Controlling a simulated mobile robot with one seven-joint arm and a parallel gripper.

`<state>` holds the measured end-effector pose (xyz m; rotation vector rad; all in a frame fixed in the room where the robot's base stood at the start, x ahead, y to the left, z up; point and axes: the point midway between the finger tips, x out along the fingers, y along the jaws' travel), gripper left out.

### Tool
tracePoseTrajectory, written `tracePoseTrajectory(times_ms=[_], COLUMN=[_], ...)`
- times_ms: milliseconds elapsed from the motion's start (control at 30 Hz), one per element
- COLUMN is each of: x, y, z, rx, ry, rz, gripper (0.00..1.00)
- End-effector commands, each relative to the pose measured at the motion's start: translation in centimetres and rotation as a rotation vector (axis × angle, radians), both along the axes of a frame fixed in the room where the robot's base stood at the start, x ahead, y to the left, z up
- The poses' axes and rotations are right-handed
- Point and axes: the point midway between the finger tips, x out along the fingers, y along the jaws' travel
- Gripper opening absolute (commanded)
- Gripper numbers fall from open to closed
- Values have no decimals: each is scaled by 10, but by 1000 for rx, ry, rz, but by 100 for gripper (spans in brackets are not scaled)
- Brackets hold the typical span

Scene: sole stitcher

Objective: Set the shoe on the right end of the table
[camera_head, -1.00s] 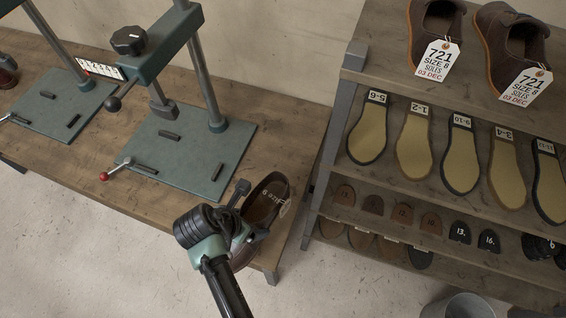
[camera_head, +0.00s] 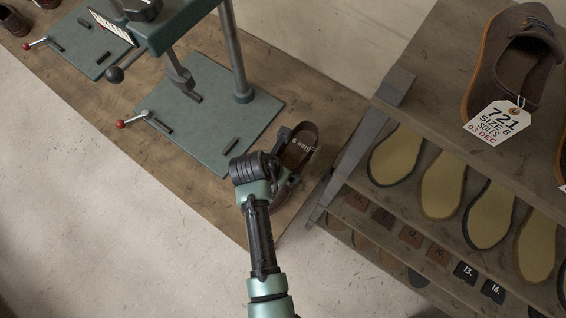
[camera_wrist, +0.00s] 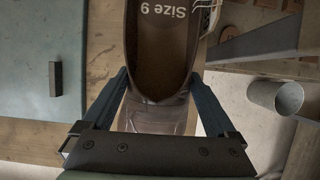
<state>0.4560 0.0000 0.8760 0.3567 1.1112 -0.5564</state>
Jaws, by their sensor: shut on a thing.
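The dark brown shoe (camera_head: 299,150) is at the right end of the wooden table (camera_head: 205,190), beside the shelf. It also shows in the wrist view (camera_wrist: 158,112), upright, with "Size 9" on its insole. My gripper (camera_head: 282,165) is shut on the shoe; in the wrist view its two fingers (camera_wrist: 158,100) press on both sides of it. The shoe is over the tabletop, and I cannot tell whether its sole touches the wood. My arm hides part of the shoe's near end in the head view.
A green stitching machine (camera_head: 205,115) stands on the table just left of the shoe. A shelf rack (camera_head: 390,110) with soles, heels and a tagged shoe (camera_head: 510,60) stands close on the right. A grey bin (camera_wrist: 277,96) is on the floor.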

Motion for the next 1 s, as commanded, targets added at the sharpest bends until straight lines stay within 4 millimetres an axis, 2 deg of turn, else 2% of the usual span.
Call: tracePoseTrajectory(times_ms=[200, 300, 667, 700, 1000], x=[1, 1, 1, 0, -1], y=[0, 0, 0, 0, 0], z=[-30, -38, -41, -41, -38], rx=[0, 0, 0, 1, 0], ry=[0, -2, -2, 1, 0], rz=[0, -1, -1, -1, -1], gripper=[6, 6, 6, 100, 100])
